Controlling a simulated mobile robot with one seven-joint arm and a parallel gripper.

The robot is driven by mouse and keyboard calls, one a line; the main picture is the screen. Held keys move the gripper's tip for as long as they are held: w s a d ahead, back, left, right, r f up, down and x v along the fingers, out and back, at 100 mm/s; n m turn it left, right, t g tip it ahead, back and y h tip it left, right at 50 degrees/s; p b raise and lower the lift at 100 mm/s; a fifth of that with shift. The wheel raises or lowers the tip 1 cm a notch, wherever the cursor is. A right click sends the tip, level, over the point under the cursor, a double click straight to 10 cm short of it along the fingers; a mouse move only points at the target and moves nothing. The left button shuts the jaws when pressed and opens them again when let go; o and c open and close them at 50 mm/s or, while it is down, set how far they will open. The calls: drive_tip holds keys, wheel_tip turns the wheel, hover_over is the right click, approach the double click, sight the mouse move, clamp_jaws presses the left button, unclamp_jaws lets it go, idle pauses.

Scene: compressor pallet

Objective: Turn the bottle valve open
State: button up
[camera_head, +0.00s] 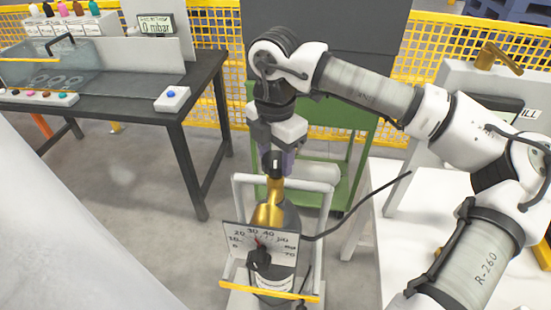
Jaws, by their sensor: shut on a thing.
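The gas bottle (289,222) stands upright in a white frame, dark grey with a gold-coloured shoulder. Its valve (275,166) is on top, with a dark knob that is partly covered by my gripper (276,160). My gripper points down from above and is shut on the valve knob. How far the valve is turned cannot be told from here. A gauge plate (240,238) with a dial scale marked up to about 70 is in front of the bottle. Its red needle points to the low-to-middle part of the scale, and a dark knob (259,259) sits below it.
A dark table (190,95) at the left carries a display reading 0 mbar (156,26), a clear box (50,65) and a blue button box (172,98). A green cart (345,150) stands behind the bottle. A black hose (360,213) runs right from the bottle. Floor at left is clear.

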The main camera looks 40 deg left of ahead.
drive_tip(key=n+b, duration=0.2)
drive_tip(key=shift+f+n+b, duration=0.25)
drive_tip(key=shift+n+b, duration=0.05)
drive_tip(key=n+b, duration=0.2)
drive_tip(key=n, duration=0.1)
drive_tip(key=shift+r+n, duration=0.1)
drive_tip(key=shift+n, duration=0.2)
drive_tip(key=n+b, duration=0.2)
drive_tip(key=n, duration=0.4)
drive_tip(key=shift+r, duration=0.1)
drive_tip(key=n, duration=0.5)
drive_tip(key=shift+n+b, duration=0.3)
drive_tip(key=n, duration=0.4)
drive_tip(key=shift+r, duration=0.1)
drive_tip(key=shift+n, duration=0.4)
drive_tip(key=o, duration=1)
